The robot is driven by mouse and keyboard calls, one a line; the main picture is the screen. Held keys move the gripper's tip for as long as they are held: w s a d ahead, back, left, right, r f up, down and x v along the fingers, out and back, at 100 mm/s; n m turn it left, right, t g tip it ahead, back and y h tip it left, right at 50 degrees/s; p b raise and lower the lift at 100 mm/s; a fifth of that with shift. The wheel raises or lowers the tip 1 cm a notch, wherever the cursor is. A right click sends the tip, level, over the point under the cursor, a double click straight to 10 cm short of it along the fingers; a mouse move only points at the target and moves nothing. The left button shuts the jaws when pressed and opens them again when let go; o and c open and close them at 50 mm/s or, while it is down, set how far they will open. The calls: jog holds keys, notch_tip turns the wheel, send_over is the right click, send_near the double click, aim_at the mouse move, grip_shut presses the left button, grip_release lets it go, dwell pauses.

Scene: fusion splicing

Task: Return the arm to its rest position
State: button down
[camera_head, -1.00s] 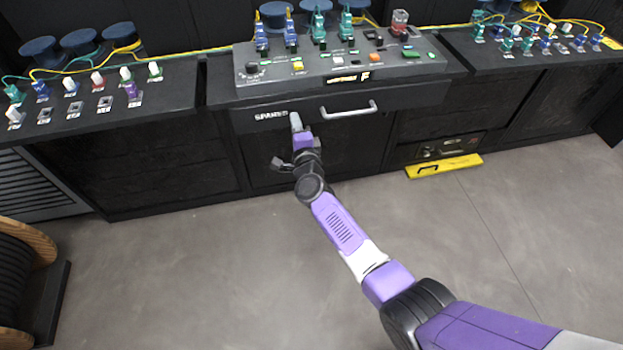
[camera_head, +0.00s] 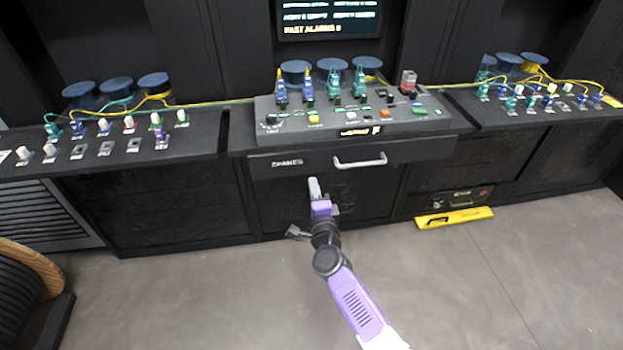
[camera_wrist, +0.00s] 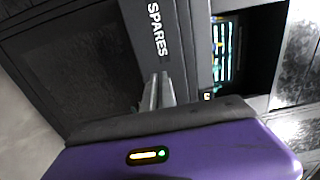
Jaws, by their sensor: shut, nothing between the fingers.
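My purple arm reaches up from the bottom of the head view. My gripper (camera_head: 314,186) is in front of the dark cabinet face, below the SPARES drawer (camera_head: 303,161). Its grey fingers are together with nothing held. In the wrist view, the shut fingers (camera_wrist: 158,90) show beyond my purple wrist housing, near the drawer front with the SPARES label (camera_wrist: 158,30). I cannot tell the exact gap between the fingers and the cabinet.
The drawer's handle (camera_head: 360,161) is right of my gripper. The console (camera_head: 350,130) above holds blue and green connectors. A yellow bar (camera_head: 454,218) sticks out low at the right. A cable reel (camera_head: 25,270) stands at the lower left.

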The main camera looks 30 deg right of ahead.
jog(key=p+v, duration=0.1)
jog(key=v, duration=0.6)
jog(key=s+a+r+n+t+y, duration=0.1)
jog(key=s+a+r+n+t, duration=0.1)
jog(key=s+r+n, duration=0.35)
jog(key=s+a+r+n+g+y, duration=0.1)
jog(key=s+n, duration=0.4)
jog(key=s, duration=0.8)
jog(key=s+a+r+n+g+y, duration=0.1)
jog(key=s+n, duration=0.4)
jog(key=s, duration=0.9)
jog(key=s+a+r+n+g+y, duration=0.2)
jog(key=s+r+n, duration=0.2)
jog(key=s, duration=0.9)
jog(key=shift+s+r+n+g, duration=0.3)
jog(key=shift+r+n, duration=0.1)
jog(key=shift+n, duration=0.45)
